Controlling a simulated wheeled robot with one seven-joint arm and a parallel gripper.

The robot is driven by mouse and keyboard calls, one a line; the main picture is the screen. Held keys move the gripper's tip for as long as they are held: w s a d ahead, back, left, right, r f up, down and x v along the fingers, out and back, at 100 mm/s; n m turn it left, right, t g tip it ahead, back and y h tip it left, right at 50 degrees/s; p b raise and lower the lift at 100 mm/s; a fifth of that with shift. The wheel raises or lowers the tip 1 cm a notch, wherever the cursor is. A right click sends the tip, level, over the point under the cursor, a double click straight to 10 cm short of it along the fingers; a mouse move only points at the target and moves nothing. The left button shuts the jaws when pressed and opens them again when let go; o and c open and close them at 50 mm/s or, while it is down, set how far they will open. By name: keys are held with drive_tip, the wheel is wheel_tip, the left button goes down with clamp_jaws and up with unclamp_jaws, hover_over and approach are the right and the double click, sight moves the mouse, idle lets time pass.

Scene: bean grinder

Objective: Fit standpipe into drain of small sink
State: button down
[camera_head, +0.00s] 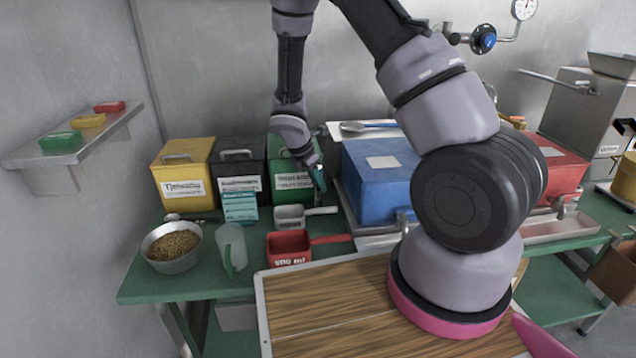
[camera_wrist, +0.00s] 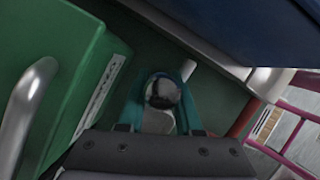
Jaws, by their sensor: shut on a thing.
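My gripper (camera_head: 319,180) is low between the green box and the blue box. In the wrist view its teal fingers (camera_wrist: 164,100) are shut around a small round grey and dark piece (camera_wrist: 162,92), seen end-on. It looks like the standpipe, but its length is hidden. A steel rim (camera_head: 372,240) shows around the foot of the blue box and may belong to the small sink. Its edge also shows in the wrist view (camera_wrist: 268,84). No drain can be seen; the blue box and my arm cover much of that area.
The green box (camera_head: 291,182) stands close left of my gripper, the blue box (camera_head: 376,176) close right. A grey scoop (camera_head: 290,217) and a red scoop (camera_head: 287,246) lie in front. A bowl of beans (camera_head: 174,247) and a clear jug (camera_head: 231,247) stand left.

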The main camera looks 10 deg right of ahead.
drive_tip(key=shift+f, duration=0.15)
drive_tip(key=c, duration=0.6)
unclamp_jaws()
